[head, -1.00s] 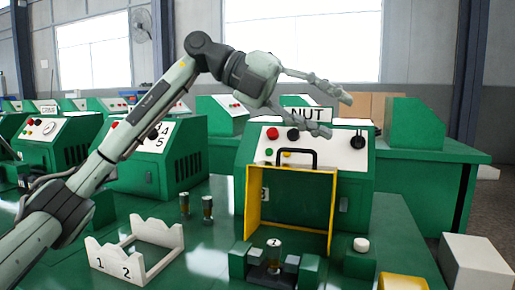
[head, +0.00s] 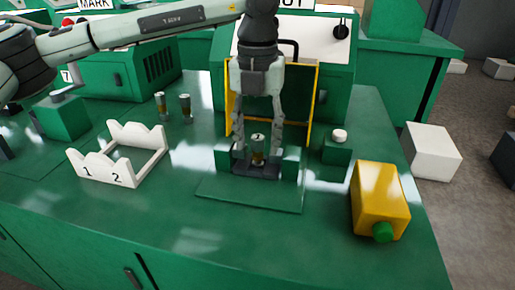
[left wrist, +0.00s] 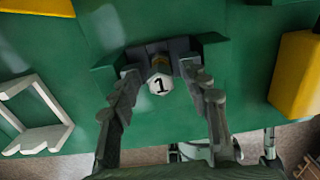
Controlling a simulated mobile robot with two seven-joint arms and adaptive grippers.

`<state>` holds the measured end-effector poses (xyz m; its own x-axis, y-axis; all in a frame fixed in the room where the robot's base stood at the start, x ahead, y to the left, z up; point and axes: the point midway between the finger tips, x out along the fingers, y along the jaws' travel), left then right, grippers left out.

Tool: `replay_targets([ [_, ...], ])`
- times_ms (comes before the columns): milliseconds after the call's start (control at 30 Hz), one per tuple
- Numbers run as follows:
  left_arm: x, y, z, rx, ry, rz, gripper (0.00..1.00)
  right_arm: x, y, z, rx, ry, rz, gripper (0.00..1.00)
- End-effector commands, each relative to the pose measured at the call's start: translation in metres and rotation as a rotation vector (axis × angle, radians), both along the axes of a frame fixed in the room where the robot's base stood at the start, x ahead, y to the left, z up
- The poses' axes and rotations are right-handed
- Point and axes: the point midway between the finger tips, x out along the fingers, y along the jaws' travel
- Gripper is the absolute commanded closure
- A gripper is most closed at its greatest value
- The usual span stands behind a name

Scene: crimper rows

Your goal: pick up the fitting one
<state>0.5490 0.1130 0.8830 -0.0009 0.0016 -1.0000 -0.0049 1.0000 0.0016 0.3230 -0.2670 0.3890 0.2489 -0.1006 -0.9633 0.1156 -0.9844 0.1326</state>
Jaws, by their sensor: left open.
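A fitting with a white top marked 1 (head: 258,149) stands upright in the dark fixture (head: 255,170) of the green press base. It also shows in the left wrist view (left wrist: 159,86). My left gripper (head: 258,146) points down over it, open, with one finger on each side of the fitting. In the left wrist view the open fingers (left wrist: 163,85) flank the numbered top, with gaps visible. My right gripper is not in view.
A white rack marked 1 and 2 (head: 104,173) stands on the bench at left. A yellow box with a green button (head: 380,197) is at right. A yellow-framed guard (head: 314,100) stands behind the fixture. The bench front is clear.

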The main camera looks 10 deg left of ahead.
Motion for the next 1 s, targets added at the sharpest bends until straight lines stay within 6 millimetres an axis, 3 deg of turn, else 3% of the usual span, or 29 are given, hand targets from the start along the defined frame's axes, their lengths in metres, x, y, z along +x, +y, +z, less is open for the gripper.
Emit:
replay_targets([
  [100, -0.0001, -0.0004, -0.0105, -0.001, -0.001, -0.001, 0.53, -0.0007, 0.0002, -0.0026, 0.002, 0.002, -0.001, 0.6],
  [367, 0.0001, -0.0005, -0.0128, -0.002, -0.001, -0.001, 0.55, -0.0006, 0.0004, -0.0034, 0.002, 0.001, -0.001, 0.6],
  [733, 0.0001, -0.0006, -0.0125, -0.002, -0.001, -0.001, 1.0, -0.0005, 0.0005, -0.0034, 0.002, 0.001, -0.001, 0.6],
  [1000, 0.0002, -0.0007, -0.0121, -0.002, -0.001, -0.001, 1.0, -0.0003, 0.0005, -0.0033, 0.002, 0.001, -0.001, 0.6],
])
